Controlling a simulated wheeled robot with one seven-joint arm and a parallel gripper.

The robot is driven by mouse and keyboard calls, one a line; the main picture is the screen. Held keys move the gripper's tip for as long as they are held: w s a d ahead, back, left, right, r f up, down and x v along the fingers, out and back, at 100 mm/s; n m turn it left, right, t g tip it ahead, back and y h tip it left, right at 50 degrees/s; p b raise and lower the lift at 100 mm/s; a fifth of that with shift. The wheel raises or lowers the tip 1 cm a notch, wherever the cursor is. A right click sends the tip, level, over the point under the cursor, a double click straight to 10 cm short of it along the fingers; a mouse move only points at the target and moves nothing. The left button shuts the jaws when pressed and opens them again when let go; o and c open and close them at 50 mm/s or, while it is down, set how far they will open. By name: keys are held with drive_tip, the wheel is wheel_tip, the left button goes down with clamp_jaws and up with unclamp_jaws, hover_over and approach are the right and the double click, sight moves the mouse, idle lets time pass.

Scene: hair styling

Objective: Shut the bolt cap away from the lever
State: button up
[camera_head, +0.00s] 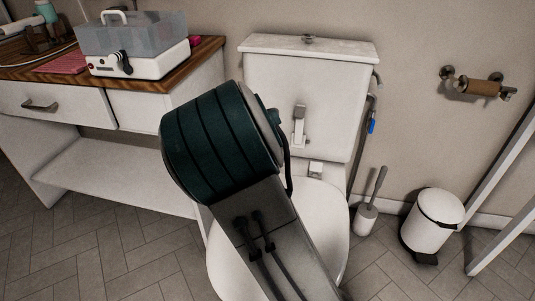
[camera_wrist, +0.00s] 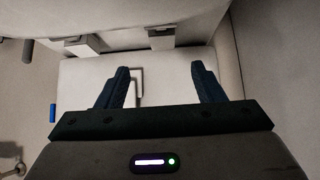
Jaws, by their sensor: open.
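The white toilet has a tank (camera_head: 312,78) with a lever (camera_head: 299,127) on its front. A small pale block at the back of the seat (camera_head: 316,168) looks like a bolt cap. In the wrist view two such blocks show near the top, one at left (camera_wrist: 80,45) and one nearer the middle (camera_wrist: 160,38); whether their lids are up is unclear. The thin lever (camera_wrist: 140,82) shows between my fingers, closer to the left one. My gripper (camera_wrist: 158,70) is open and empty, facing the tank. In the head view my arm hides it.
A toilet brush (camera_head: 368,215) and a white bin (camera_head: 432,222) stand on the floor at right. A wooden-topped counter (camera_head: 180,75) with a lidded box (camera_head: 133,45) stands at left. A blue-tagged pipe (camera_head: 372,124) runs beside the tank.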

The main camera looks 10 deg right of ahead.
drive_tip(key=shift+v, duration=0.9)
drive_tip(key=s+d+r+n+g+y+p, duration=0.1)
drive_tip(key=s+r+p, duration=0.9)
drive_tip(key=r+p, duration=0.3)
drive_tip(key=s+d+r+n+g+y+p, duration=0.1)
drive_tip(key=s+r+n+g+p, duration=0.1)
drive_tip(key=s+r+p, duration=0.8)
drive_tip(key=s+d+r+n+g+y+p, duration=0.1)
drive_tip(key=s+r+g+p, duration=0.1)
drive_tip(key=s+r+p, duration=0.8)
wheel_tip(320, 180, up, 14)
drive_tip(key=p, duration=0.6)
drive_tip(key=shift+d, duration=0.3)
drive_tip(key=shift+s, duration=0.15)
